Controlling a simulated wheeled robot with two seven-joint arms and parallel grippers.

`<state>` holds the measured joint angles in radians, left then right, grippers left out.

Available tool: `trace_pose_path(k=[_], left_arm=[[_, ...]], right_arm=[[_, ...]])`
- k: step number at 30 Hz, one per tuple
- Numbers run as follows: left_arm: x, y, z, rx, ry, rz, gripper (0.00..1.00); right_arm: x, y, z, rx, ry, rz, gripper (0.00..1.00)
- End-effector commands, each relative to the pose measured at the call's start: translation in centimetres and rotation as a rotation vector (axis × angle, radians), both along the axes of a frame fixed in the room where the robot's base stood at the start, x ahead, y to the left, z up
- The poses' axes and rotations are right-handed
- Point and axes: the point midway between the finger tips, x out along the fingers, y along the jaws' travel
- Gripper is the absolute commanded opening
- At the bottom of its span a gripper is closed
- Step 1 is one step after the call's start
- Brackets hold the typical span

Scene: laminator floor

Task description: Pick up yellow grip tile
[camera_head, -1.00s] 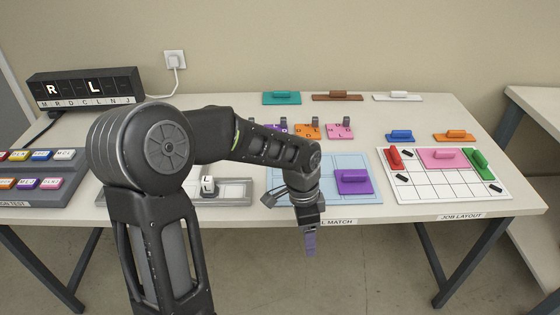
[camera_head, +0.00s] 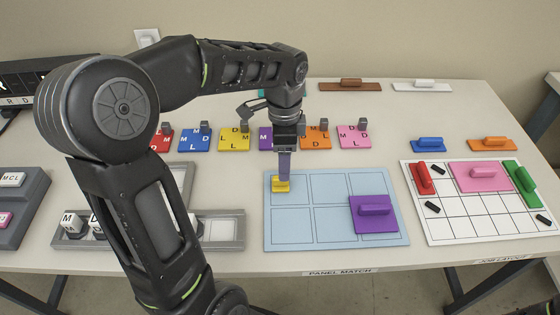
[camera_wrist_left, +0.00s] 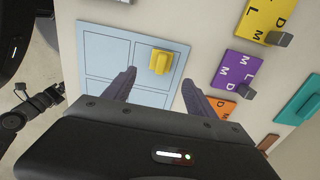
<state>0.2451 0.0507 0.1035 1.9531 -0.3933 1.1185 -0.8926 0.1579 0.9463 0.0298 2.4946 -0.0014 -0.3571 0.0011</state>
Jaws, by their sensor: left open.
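The small yellow grip tile (camera_head: 281,185) sits in the back left cell of the light blue panel board (camera_head: 340,245), with a raised grip on top. My left gripper (camera_head: 284,170) points down over it, its fingers overlapping the tile's back edge in the head view. In the left wrist view the yellow grip tile (camera_wrist_left: 160,62) lies beyond and between the open fingertips (camera_wrist_left: 158,85), with nothing held. I cannot tell the exact height gap. My right gripper is not in view.
A purple tile (camera_head: 375,213) fills the board's front right. Lettered tiles, including a yellow one (camera_head: 234,140), stand in a row behind. The job layout board (camera_head: 470,228) is at right with red, pink and green tiles. A grey tray (camera_head: 222,232) is at left.

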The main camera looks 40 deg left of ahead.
Motion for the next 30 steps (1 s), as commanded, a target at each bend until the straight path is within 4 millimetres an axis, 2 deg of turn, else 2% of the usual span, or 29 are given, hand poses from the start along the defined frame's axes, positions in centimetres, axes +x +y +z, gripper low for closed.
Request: trace_pose_path(k=[11,19,30], left_arm=[[0.0,0.0,-0.1,-0.001,0.001,0.0,0.65],[-0.1,0.0,-2.5,0.0,0.002,0.0,0.65],[0.0,0.0,-2.9,-0.001,0.001,0.0,0.65]], right_arm=[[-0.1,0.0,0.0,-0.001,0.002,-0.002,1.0],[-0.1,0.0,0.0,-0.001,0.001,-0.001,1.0],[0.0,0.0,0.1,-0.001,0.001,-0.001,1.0]])
